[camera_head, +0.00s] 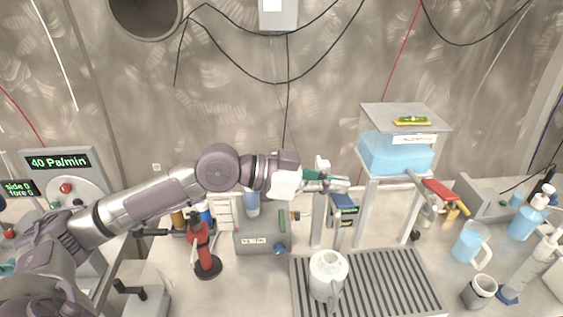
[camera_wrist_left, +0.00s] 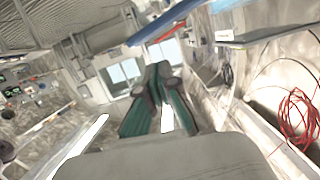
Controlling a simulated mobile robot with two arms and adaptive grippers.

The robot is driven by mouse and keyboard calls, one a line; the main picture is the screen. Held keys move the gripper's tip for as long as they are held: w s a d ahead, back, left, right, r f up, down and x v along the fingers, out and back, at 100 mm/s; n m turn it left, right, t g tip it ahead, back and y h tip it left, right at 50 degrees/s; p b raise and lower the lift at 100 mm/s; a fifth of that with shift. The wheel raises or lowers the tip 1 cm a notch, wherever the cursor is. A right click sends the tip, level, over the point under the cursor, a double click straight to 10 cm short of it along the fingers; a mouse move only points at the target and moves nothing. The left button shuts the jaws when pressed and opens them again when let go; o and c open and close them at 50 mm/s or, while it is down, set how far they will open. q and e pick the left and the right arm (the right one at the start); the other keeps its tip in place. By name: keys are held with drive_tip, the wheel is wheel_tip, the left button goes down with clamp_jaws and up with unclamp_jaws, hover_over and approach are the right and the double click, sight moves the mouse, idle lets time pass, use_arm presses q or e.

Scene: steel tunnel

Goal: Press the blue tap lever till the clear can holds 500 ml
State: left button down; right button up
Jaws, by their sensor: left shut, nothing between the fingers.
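My left gripper (camera_head: 338,183) comes in from the left with its fingers shut and empty, in front of the left side of the water tank stand. Its green finger pads also show closed together in the left wrist view (camera_wrist_left: 160,75). The blue tap lever (camera_head: 344,208) shows just below the fingertips; I cannot tell whether they touch it. The clear can (camera_head: 328,276) stands upright on the slatted drip tray (camera_head: 385,285), below the gripper and slightly left of the lever. It looks pale, with no blue water visible; its marks are unreadable. My right gripper is out of view.
A tank of blue water (camera_head: 395,154) stands behind, with a red lever (camera_head: 440,190) at its right. A jug of blue liquid (camera_head: 468,243) and a grey cup (camera_head: 479,291) stand right of the tray. The tray's right part is clear.

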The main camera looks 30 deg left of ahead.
use_arm(q)
drive_tip(key=b+v, duration=0.7)
drive_tip(key=v, duration=0.3)
drive_tip(key=shift+b, duration=0.4)
drive_tip(key=shift+w, duration=0.1)
idle(2.2)
